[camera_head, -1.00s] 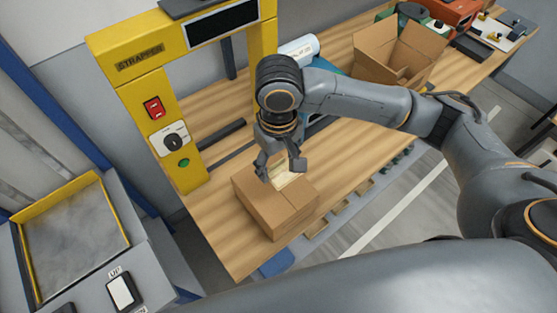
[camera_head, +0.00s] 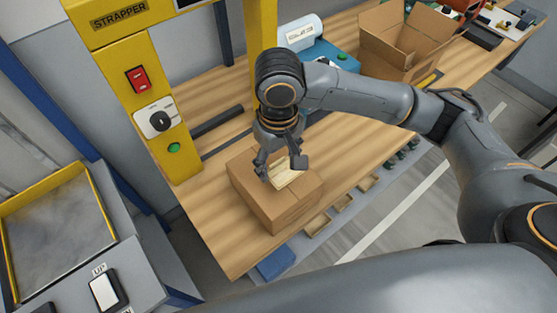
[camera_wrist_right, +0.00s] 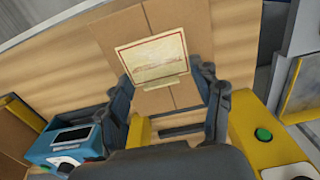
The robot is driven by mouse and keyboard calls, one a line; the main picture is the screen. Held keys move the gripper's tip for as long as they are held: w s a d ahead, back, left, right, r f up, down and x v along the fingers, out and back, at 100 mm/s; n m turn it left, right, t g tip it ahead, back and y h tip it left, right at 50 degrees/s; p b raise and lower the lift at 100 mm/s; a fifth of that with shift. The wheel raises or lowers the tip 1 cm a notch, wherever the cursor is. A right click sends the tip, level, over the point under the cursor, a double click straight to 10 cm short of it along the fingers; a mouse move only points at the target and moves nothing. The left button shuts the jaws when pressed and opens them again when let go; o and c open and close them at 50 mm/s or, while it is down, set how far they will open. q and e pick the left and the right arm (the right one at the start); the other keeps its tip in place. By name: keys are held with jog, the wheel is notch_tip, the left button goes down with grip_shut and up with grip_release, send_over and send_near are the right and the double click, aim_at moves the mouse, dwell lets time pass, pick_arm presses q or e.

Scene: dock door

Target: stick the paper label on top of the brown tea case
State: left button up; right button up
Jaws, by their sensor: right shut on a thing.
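The brown tea case (camera_head: 259,203) is a closed cardboard box on the wooden bench, near its front edge. My right gripper (camera_head: 281,171) is right above the case's top, pointing down. It is shut on the paper label (camera_head: 286,177), a small cream sheet. In the right wrist view the label (camera_wrist_right: 150,57) shows flat between and beyond the fingers (camera_wrist_right: 170,88), with the case's top (camera_wrist_right: 113,35) and its seam behind it. I cannot tell whether the label touches the case. My left gripper is not in view.
The yellow strapper frame (camera_head: 155,95) stands left of the case. Behind are a blue label printer (camera_head: 330,53) with a white roll and an open cardboard box (camera_head: 405,45). A grey panel with a yellow-rimmed tray (camera_head: 60,225) is at the lower left. Bare bench lies around the case.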

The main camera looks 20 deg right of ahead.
notch_tip(320, 180, down, 2)
jog(key=shift+b, duration=0.75)
jog(key=shift+f, duration=1)
jog(key=shift+s+f, duration=0.1)
jog(key=shift+s, duration=0.05)
jog(key=shift+f, duration=0.1)
jog(key=shift+o, duration=0.7)
jog(key=shift+f+b, duration=0.1)
jog(key=shift+b, duration=0.2)
jog(key=o, duration=0.8)
jog(key=shift+r, duration=0.25)
